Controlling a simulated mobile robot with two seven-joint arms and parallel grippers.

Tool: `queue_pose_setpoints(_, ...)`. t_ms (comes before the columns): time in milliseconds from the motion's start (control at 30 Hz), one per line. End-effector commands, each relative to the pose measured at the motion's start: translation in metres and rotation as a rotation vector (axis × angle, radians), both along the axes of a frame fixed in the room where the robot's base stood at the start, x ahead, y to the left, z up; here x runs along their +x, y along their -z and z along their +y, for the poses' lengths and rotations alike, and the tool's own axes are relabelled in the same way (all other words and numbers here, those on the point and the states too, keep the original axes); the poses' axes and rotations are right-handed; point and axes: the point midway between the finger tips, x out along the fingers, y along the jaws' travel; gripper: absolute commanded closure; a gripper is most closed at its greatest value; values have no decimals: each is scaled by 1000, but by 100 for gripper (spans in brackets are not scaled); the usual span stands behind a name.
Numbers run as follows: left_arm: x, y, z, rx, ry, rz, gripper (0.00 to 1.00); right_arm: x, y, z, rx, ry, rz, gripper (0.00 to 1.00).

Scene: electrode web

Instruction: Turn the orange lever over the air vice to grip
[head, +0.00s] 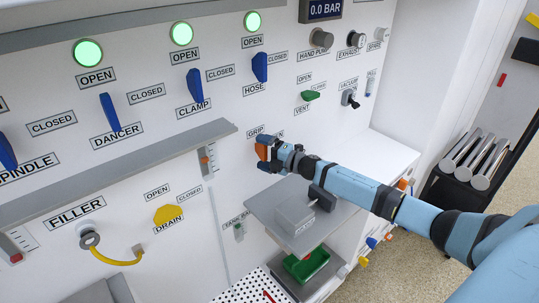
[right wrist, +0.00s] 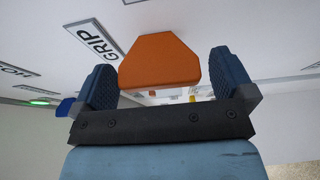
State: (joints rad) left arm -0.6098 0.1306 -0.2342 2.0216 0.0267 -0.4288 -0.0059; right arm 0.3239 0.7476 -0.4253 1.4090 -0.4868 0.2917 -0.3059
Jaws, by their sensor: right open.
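The orange lever (head: 261,151) is on the white panel beside the GRIP label, above a grey block that I take to be the air vice (head: 295,214). In the right wrist view the lever (right wrist: 158,60) is a wide orange plate between the two blue fingers. My right gripper (head: 268,157) is at the lever, open, with one finger on each side of it. In the right wrist view the right gripper (right wrist: 160,88) shows gaps beside the lever; contact cannot be made out. The label at the lever's other side is mostly hidden by my gripper. My left gripper is not in view.
Blue levers for hose (head: 260,67), clamp (head: 195,85) and dancer (head: 110,112) are on the panel above and left. A grey ledge (head: 130,168) juts out left of my gripper. A green vent knob (head: 310,96) and a black vacuum switch (head: 350,98) are at upper right.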

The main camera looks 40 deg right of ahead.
Motion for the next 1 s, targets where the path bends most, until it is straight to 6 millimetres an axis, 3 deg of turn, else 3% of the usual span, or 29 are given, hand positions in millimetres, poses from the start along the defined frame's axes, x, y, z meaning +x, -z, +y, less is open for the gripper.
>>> queue_pose_setpoints(167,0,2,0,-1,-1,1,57,-16,2,-8,-1,0,2,0)
queue_pose_setpoints(700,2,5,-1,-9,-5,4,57,-105,2,-53,-2,-1,4,0)
queue_pose_setpoints(1000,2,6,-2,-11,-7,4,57,-122,0,-62,-1,0,0,0)
